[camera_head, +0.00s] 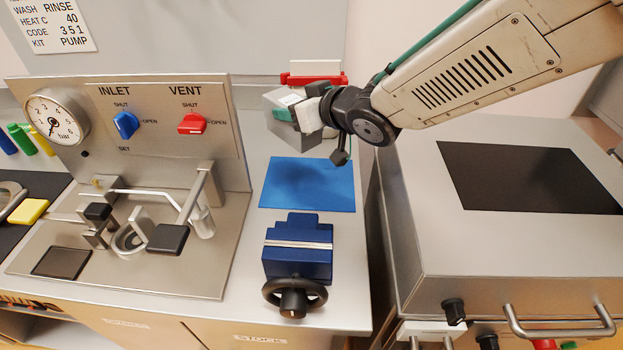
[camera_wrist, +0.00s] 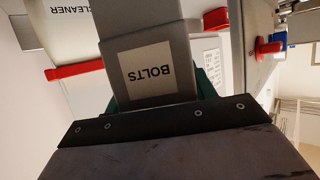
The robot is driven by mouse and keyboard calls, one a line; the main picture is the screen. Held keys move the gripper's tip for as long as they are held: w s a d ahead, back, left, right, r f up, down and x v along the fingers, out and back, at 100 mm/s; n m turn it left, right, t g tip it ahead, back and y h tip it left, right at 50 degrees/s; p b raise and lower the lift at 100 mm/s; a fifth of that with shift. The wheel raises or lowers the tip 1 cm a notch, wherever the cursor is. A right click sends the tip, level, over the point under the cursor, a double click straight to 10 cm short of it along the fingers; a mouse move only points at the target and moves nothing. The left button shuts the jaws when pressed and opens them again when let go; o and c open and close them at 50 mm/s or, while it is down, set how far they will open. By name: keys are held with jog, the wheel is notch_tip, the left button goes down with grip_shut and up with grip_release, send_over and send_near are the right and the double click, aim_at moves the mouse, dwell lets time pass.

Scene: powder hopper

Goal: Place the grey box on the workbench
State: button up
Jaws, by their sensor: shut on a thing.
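The grey box (camera_wrist: 185,50), with a white BOLTS label, is between the green fingers of my gripper (camera_wrist: 158,95) in the wrist view. In the head view the grey box (camera_head: 300,136) is at the back of the workbench (camera_head: 237,270), beyond the blue mat, partly hidden by my gripper (camera_head: 287,108). My gripper is shut on it. The box looks tilted in the head view. I cannot tell whether its underside touches the bench.
The blue mat (camera_head: 308,183) lies bare, with a dark blue vise (camera_head: 297,250) in front of it. A panel with valves (camera_head: 165,115) stands left. A steel cabinet (camera_head: 430,215) stands right across a gap. A red and white item (camera_head: 313,77) is behind the box.

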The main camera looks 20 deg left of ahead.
send_over(300, 184)
notch_tip(300, 184, down, 13)
jog(key=shift+r, duration=0.1)
dwell(0.4)
jog(key=shift+f, duration=0.2)
jog(key=o, duration=1.1)
jog(key=shift+o, duration=0.2)
jog(key=shift+d+r, duration=0.2)
jog(key=v, duration=1.1)
jog(key=shift+s+d, duration=0.15)
jog(key=shift+d, duration=0.2)
jog(key=shift+r, duration=0.15)
